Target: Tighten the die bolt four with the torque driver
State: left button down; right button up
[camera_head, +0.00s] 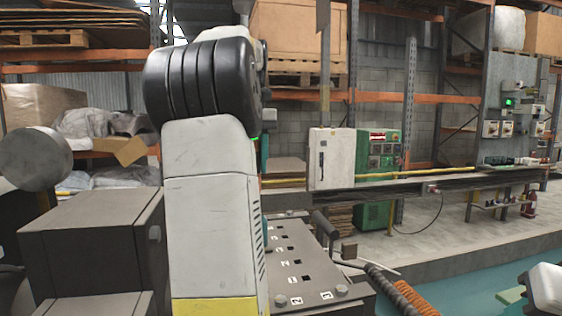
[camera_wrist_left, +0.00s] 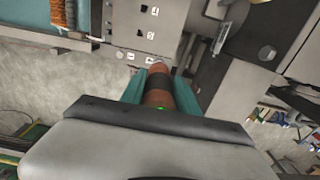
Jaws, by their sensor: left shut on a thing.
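In the left wrist view, my left gripper (camera_wrist_left: 160,88) has its teal fingers shut around the torque driver (camera_wrist_left: 158,80), a brown and black cylinder. The driver's far end points at the edge of the grey die plate (camera_wrist_left: 125,22); I cannot tell whether it touches a bolt. In the head view, my white left arm hides most of that gripper and the driver. The die plate (camera_head: 305,262) shows right of the arm, with white number marks and bolts, one (camera_head: 341,290) beside the 3. Bolt four is not identifiable. A white part of my right gripper (camera_head: 543,288) is cut off at the lower right.
A dark grey block (camera_head: 90,245) stands left of my arm. A black-handled bar and an orange coiled hose (camera_head: 412,298) lie right of the die plate. A green control box (camera_head: 378,148) and a yellow rail stand behind.

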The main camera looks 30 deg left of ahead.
pick_arm(q)
jog(key=shift+f, duration=0.55)
dwell(1.4)
jog(key=shift+r, duration=0.15)
dwell(0.4)
jog(key=shift+r, duration=3)
